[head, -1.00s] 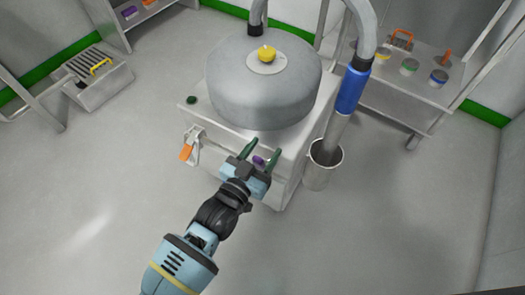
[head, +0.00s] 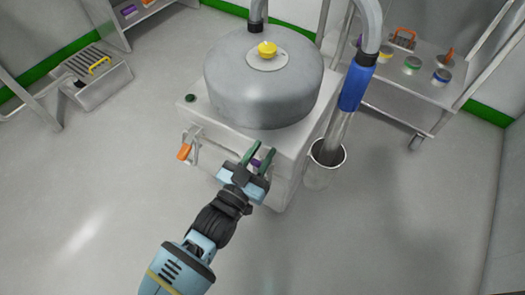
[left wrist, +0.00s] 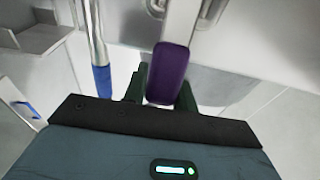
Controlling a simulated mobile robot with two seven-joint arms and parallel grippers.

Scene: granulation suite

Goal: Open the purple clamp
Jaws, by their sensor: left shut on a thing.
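The purple clamp's handle (head: 256,162) is at the front of the grey machine's square base, mostly hidden behind my fingers in the head view. In the left wrist view the purple handle (left wrist: 168,74) hangs from a pale metal lever, with a dark green finger on each side. My left gripper (head: 259,156) is shut on this handle. My right gripper is not in view.
A second clamp with an orange handle (head: 184,152) sits on the base's left front. The machine has a rounded steel bowl (head: 263,95). A steel bucket (head: 322,172) stands close at right. A shelf trolley (head: 425,100) stands behind it. Floor at left is clear.

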